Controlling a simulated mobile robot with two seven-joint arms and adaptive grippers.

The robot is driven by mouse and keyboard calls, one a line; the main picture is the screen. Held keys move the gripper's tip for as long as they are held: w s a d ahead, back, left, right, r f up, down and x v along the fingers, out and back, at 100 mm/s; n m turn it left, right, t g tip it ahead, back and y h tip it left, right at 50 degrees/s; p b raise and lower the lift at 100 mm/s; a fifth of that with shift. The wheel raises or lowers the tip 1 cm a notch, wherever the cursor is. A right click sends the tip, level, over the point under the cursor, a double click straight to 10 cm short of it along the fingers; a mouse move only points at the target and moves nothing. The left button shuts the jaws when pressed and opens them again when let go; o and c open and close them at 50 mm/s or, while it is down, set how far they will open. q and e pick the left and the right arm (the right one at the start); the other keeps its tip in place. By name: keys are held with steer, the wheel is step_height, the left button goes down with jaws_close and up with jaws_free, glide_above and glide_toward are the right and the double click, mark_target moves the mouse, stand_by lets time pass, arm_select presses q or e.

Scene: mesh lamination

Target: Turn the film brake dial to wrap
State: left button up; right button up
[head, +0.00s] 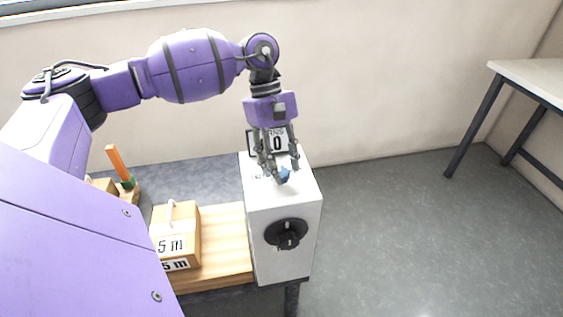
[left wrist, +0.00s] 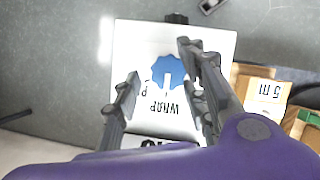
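The blue film brake dial (left wrist: 168,72) is a lobed knob on the top face of a white box (head: 285,235). In the left wrist view its white pointer mark lies toward the printed WRAP label (left wrist: 165,106), which shows upside down. Another label beside the dial is partly hidden. In the head view the dial (head: 284,175) shows just below my left fingertips. My left gripper (head: 281,167) points down over the box, its fingers apart. In the left wrist view the gripper (left wrist: 160,70) has the dial between and beyond its fingers; I cannot tell whether they touch it. My right gripper is not in view.
A black dial (head: 287,234) is on the box's front face. To the left, a wooden block marked 5 m (head: 175,235) sits on a wooden board (head: 225,240). A white table (head: 535,78) stands far right.

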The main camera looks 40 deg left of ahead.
arm_select(q)
steer(key=shift+s, duration=0.1)
steer(key=v, duration=1.2)
steer(key=shift+f, duration=0.1)
